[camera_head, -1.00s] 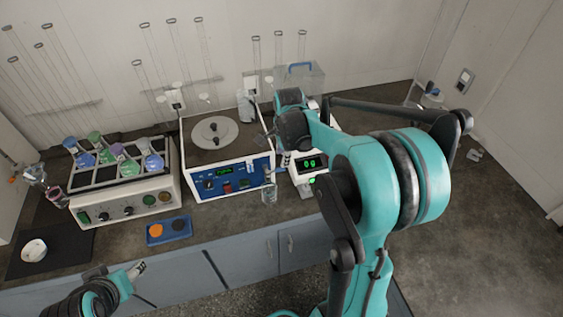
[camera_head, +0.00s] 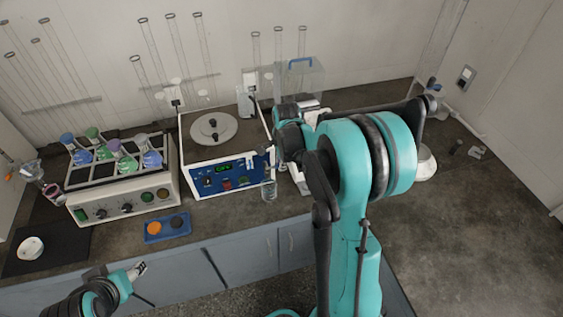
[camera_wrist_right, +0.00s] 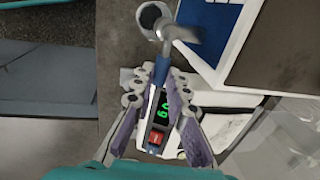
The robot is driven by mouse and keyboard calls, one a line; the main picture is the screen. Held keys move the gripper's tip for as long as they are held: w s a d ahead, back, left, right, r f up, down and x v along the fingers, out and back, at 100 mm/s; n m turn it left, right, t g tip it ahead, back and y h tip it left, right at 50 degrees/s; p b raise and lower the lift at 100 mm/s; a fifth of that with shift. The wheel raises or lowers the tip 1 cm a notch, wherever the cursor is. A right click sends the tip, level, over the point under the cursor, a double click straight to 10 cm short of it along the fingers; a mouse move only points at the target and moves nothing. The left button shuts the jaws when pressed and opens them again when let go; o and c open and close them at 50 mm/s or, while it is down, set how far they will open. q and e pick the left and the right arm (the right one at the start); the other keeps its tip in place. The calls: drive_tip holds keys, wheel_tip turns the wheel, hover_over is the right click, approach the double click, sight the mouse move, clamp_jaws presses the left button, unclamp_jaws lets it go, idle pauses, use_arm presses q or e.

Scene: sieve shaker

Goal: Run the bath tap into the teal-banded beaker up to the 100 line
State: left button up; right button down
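The water bath (camera_head: 237,178) is a white box with a blue front panel and a round grey lid. Its metal tap (camera_wrist_right: 185,34) has a blue lever (camera_wrist_right: 161,71) in the right wrist view. A clear beaker (camera_head: 269,191) stands below the tap at the bath's front right; its round rim shows in the wrist view (camera_wrist_right: 151,17). Its band, lines and water level are too small to tell. My right gripper (camera_wrist_right: 156,82) is open, its purple-padded fingers either side of the blue lever. Grip contact is not visible. My left gripper (camera_head: 138,270) is low at left, away from everything.
A balance with a green display (camera_wrist_right: 162,104) lies beneath my right gripper. A shaker (camera_head: 120,200) with several capped flasks stands left of the bath. A blue tray (camera_head: 165,238) lies in front. The counter at right (camera_head: 480,210) is mostly clear.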

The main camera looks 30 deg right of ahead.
drive_tip(key=shift+s+a+m, duration=0.2)
drive_tip(key=shift+s+m, duration=0.25)
drive_tip(key=shift+m, duration=0.65)
drive_tip(key=c, duration=1.5)
unclamp_jaws()
wheel_tip(320, 180, up, 12)
drive_tip(key=s+a, duration=0.1)
drive_tip(key=s, duration=0.1)
drive_tip(key=shift+f, duration=0.15)
